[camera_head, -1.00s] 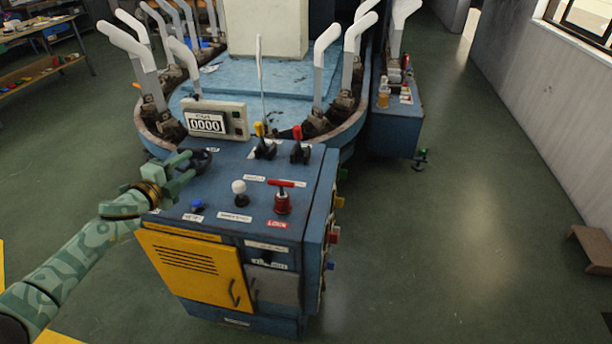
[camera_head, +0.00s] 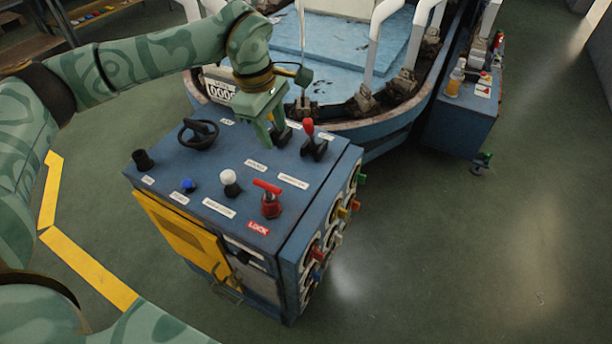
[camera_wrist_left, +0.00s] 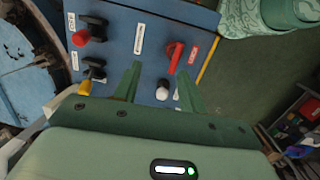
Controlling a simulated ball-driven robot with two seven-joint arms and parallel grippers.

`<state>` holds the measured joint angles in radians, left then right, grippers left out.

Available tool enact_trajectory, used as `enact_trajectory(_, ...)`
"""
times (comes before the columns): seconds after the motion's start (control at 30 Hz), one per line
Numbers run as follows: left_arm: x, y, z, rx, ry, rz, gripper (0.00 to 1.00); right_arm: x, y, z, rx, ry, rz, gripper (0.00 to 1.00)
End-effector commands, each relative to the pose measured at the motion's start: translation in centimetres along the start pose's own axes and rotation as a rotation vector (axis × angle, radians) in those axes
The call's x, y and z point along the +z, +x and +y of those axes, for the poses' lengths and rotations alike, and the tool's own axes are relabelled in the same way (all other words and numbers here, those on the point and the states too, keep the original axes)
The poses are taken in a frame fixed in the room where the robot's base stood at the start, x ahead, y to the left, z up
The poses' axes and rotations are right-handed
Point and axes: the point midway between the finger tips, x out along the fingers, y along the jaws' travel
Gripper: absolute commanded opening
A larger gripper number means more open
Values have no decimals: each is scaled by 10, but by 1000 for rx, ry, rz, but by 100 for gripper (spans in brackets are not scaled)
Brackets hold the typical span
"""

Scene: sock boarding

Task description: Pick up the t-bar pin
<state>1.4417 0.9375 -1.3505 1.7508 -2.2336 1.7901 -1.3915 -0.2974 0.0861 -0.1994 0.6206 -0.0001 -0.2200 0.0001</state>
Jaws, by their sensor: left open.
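The t-bar pin (camera_head: 268,200) is red, with a crossbar on top. It stands upright in the console top (camera_head: 180,165), near its front right corner behind the LOCK label. It also shows in the left wrist view (camera_wrist_left: 174,58), beyond the fingertips. My left gripper (camera_head: 264,125) is open and empty above the rear of the console, behind and apart from the pin. In the left wrist view its two fingers (camera_wrist_left: 157,78) are spread, with the white knob (camera_wrist_left: 162,93) seen between them. My right gripper is not in view.
A red-knobbed lever (camera_head: 309,130) stands close right of my gripper. A yellow-knobbed lever (camera_wrist_left: 85,88) shows in the wrist view. A black handwheel (camera_head: 198,132), white knob (camera_head: 230,178) and blue button (camera_head: 188,185) stand left of the pin. Floor is free at right.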

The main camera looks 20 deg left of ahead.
Motion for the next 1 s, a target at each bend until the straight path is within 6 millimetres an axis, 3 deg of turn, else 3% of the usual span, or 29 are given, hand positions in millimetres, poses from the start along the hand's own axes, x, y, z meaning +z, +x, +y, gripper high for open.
enact_trajectory(0.13,-15,-2,-16,-69,100,101,42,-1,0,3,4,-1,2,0)
enact_trajectory(0.3,-18,3,-25,-123,169,106,42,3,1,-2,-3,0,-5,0)
enact_trajectory(0.47,-21,37,-29,-127,179,103,42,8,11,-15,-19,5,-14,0)
enact_trajectory(0.7,-27,91,-35,-125,176,102,42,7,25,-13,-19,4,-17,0)
enact_trajectory(1.0,-30,120,-40,-123,176,102,42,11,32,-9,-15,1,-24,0)
